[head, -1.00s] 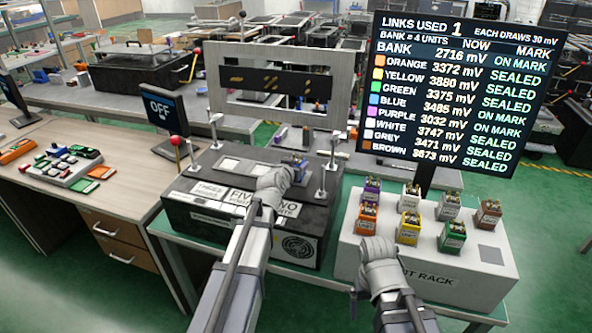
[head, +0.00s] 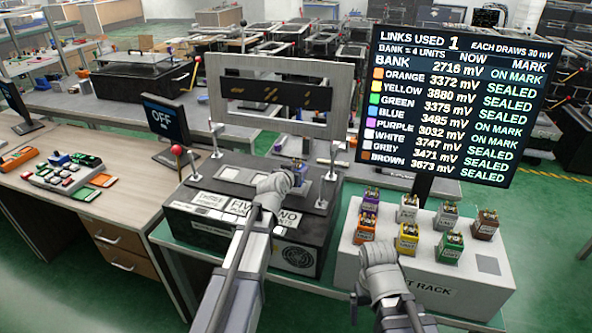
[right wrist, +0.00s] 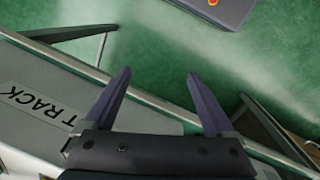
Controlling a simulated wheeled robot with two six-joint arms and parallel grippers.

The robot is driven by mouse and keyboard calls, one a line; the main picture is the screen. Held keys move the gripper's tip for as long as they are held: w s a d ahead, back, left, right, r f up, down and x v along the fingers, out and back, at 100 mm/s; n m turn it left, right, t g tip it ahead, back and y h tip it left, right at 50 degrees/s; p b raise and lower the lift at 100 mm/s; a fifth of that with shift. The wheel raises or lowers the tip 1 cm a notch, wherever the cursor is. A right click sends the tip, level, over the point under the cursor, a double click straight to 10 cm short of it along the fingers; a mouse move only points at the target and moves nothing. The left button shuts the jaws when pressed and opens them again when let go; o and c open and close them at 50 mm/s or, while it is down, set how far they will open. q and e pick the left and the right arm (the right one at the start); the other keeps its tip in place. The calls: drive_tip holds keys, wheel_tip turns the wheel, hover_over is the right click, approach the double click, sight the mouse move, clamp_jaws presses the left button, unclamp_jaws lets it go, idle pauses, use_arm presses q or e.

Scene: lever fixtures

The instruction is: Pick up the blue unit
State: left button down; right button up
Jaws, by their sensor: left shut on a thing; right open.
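The blue unit (head: 298,168) is small and shows just beyond my left gripper, over the right part of the dark box's top. My left gripper (head: 292,176) is shut on it; its fingers are largely hidden behind the wrist, and I cannot tell whether the unit touches the box. My right gripper is low in front of the white rack in the head view, its fingertips hidden there. In the right wrist view the right gripper (right wrist: 157,76) is open, with nothing between its fingers.
The dark box (head: 190,225) carries upright metal posts and white labels. The white rack (head: 400,280) holds several coloured units and has a bare grey square at right. A screen (head: 445,105) stands behind it. A red-knobbed lever (head: 177,150) is at left of the box.

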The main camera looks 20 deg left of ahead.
sight(296, 164)
use_arm(q)
wheel_tip(296, 164, up, 8)
drive_tip(key=p, duration=0.7)
use_arm(e)
wheel_tip(296, 164, up, 8)
use_arm(q)
drive_tip(key=shift+f, duration=0.1)
use_arm(e)
drive_tip(key=shift+f, duration=0.15)
drive_tip(key=shift+c, duration=0.2)
